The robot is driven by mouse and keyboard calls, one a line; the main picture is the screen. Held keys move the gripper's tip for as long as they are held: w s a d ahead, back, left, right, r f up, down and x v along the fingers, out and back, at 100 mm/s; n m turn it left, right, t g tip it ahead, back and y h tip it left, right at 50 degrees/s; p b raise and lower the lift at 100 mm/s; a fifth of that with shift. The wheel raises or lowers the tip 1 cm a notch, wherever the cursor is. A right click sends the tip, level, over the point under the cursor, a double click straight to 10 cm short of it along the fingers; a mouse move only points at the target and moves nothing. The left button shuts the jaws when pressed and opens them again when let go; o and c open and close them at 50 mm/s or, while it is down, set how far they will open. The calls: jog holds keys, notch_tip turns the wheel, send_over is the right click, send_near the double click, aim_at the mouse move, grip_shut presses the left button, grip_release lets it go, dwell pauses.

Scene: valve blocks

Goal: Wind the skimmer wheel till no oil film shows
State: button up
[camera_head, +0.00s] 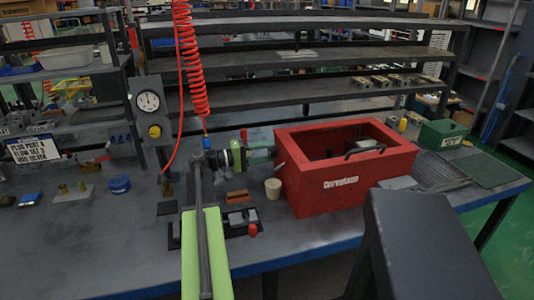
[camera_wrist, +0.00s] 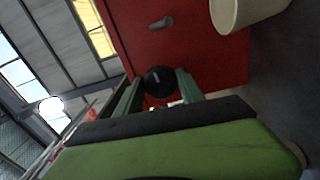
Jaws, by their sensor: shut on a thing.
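The red tank (camera_head: 345,188) stands on the bench, with white lettering on its front and an open top. Its inside is dark, and I cannot tell whether an oil film shows. A round black wheel (camera_wrist: 158,80) with a pale mark sits on the tank's red side wall in the wrist view. My gripper (camera_wrist: 160,78) has its two green fingers on either side of the wheel, shut on it. In the head view my gripper (camera_head: 262,152) reaches the tank's left side, and the wheel is hidden there.
A cream cup (camera_head: 273,188) stands close left of the tank; it also shows in the wrist view (camera_wrist: 240,12). A dark peg (camera_wrist: 161,22) sticks out of the red wall. A gauge post (camera_head: 148,102), a blue lid (camera_head: 119,185) and a green box (camera_head: 441,134) stand around.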

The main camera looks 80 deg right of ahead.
jog(key=m, duration=0.7)
jog(key=shift+f, duration=0.2)
jog(key=m, duration=0.6)
jog(key=shift+d+f+m, duration=0.1)
jog(key=shift+m, duration=0.2)
jog(key=o, duration=1.3)
jog(key=shift+o, duration=0.2)
jog(key=shift+w, duration=0.1)
jog(key=v, duration=1.7)
jog(key=shift+w+r, duration=0.15)
jog(key=shift+r, duration=0.05)
